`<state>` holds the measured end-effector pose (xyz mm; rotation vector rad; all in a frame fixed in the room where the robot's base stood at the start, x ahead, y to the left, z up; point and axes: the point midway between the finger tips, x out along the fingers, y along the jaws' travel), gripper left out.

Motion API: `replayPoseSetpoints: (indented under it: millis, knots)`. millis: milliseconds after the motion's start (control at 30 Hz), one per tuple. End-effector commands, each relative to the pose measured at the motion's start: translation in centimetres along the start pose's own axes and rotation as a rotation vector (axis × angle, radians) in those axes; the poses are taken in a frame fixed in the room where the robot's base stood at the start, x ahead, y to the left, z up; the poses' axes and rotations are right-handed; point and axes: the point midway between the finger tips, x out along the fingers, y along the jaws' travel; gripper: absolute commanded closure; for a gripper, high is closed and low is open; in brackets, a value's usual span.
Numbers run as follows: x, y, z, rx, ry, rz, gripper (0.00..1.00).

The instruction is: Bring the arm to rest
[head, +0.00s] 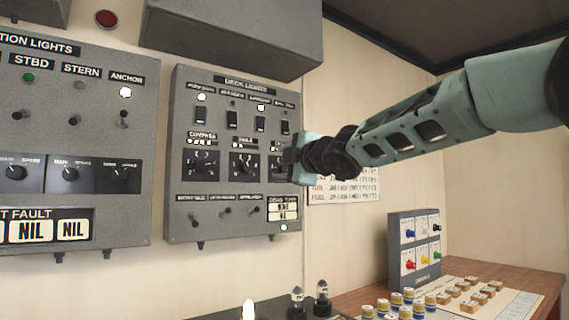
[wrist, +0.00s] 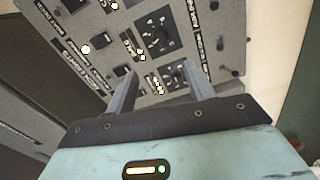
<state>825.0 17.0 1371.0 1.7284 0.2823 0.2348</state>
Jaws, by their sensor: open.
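My arm reaches in from the right in the head view, with my gripper (head: 292,160) close in front of the right side of the grey deck lights panel (head: 217,216). In the wrist view my gripper (wrist: 160,85) is open, its two fingers apart with nothing held between them. The fingers point at the panel (wrist: 233,50), around the area of a rotary knob. In the head view the gripper and wrist hide the rightmost knob in the panel's middle row. I cannot tell whether the fingers touch the panel.
A navigation lights panel (head: 90,213) hangs to the left. A grey box (head: 235,35) juts out above. Below right, a wooden desk (head: 530,282) holds a small switch box (head: 397,252) and several capped jars (head: 397,300). Small lamps (head: 322,298) stand below the panel.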

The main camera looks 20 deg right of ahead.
Motion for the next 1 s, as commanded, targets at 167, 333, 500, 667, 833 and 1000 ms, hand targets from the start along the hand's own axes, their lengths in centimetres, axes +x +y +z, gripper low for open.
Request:
replayPoseSetpoints:
  millis: [167, 333, 500, 667, 833, 1000]
  knots:
    - [0.0, 0.0, 0.0, 0.000, 0.000, 0.000, 0.47]
    - [0.0, 0.0, 0.0, 0.001, 0.000, -0.001, 0.47]
    - [-0.6, -3.3, -1.5, 0.120, -0.026, -0.095, 0.47]
    - [-3.9, -12.0, -4.9, 0.379, -0.125, -0.339, 0.47]
    - [-10.9, -21.8, -8.4, 0.614, -0.296, -0.631, 0.47]
    - [-20.3, -29.6, -10.8, 0.762, -0.516, -0.898, 0.47]
